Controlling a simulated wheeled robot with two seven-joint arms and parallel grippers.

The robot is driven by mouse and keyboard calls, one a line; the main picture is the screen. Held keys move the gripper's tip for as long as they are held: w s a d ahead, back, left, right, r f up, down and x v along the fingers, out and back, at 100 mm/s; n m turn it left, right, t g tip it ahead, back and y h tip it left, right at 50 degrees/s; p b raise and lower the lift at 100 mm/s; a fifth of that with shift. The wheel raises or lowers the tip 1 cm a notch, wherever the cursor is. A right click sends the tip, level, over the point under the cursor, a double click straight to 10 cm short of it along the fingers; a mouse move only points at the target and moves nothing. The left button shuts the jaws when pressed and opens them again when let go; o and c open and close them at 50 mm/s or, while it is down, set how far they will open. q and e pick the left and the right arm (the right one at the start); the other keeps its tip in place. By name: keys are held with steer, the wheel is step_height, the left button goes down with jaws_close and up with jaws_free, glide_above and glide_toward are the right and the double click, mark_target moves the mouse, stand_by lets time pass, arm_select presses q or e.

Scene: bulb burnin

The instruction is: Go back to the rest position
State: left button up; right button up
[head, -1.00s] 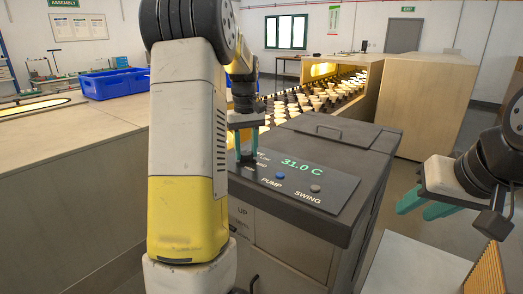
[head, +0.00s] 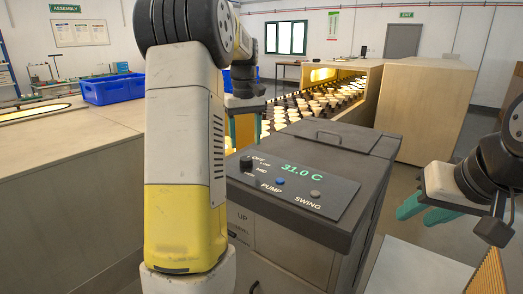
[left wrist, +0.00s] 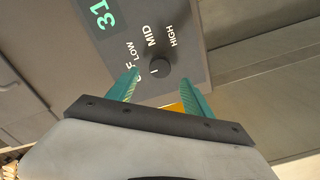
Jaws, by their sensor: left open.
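My left gripper (head: 243,140) hangs above the back left of the control panel (head: 318,200), mostly behind my own arm in the head view. In the left wrist view its teal fingers (left wrist: 159,76) are apart and empty. The dark knob (left wrist: 160,67) shows beyond and between the fingertips, not touched. It also shows in the head view (head: 246,163). Labels OFF, LOW, MID and HIGH ring the knob; I cannot tell its exact setting. My right gripper (head: 412,209) is at the right, its teal fingers apart and empty.
The dark-topped cabinet (head: 340,140) carries the panel, with a 31.0 C display and PUMP and SWING buttons. Rows of bulbs (head: 310,100) run behind it into a wooden tunnel. A blue crate (head: 112,87) stands on the left bench. A ribbed orange-brown piece (head: 490,274) is at lower right.

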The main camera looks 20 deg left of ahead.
arm_select(q)
steer(key=shift+r, duration=1)
